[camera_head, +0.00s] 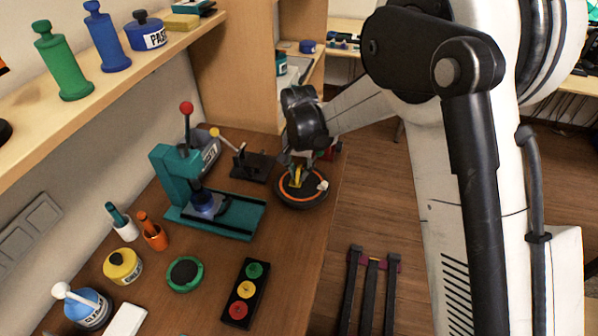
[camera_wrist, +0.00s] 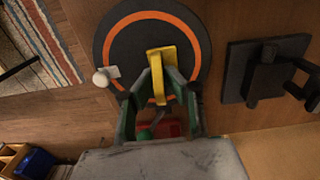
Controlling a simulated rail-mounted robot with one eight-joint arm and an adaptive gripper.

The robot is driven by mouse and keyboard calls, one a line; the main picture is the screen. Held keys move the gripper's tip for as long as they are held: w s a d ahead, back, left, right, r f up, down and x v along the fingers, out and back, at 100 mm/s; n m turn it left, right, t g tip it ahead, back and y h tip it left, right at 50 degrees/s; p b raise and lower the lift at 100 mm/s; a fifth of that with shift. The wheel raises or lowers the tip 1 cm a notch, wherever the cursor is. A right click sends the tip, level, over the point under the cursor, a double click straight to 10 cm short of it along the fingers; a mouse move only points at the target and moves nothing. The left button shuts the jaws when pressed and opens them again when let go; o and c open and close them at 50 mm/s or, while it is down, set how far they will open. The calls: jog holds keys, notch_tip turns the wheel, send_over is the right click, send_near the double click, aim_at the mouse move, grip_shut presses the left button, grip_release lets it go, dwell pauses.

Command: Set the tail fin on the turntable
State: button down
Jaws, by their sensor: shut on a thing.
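The turntable is a round black disc with an orange ring (camera_head: 300,204), near the right edge of the workbench; it also fills the top of the wrist view (camera_wrist: 125,40). My gripper (camera_head: 296,170) is over the turntable. In the wrist view my gripper (camera_wrist: 160,88) has its green-and-dark fingers closed on a yellow piece (camera_wrist: 157,62), which looks like the tail fin. The yellow piece (camera_head: 296,178) also shows in the head view, over the disc. I cannot tell whether its underside touches the disc.
A small white knob (camera_wrist: 103,77) sits at the turntable's rim. A black clamp stand (camera_head: 254,165) is close by, and a teal press (camera_head: 215,215) stands to the left. A button box (camera_head: 245,292) and a green-rimmed round pad (camera_head: 185,274) lie nearer the front. Bench lies bare between.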

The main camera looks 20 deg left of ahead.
aim_at(299, 167)
jog(key=shift+f, duration=0.25)
jog(key=c, duration=2.2)
grip_release()
jog(key=shift+c, duration=0.2)
jog(key=o, duration=0.5)
jog(key=shift+c, duration=0.2)
notch_tip(299, 167, up, 12)
jog(key=shift+r+b, duration=0.15)
jog(key=shift+b, duration=0.25)
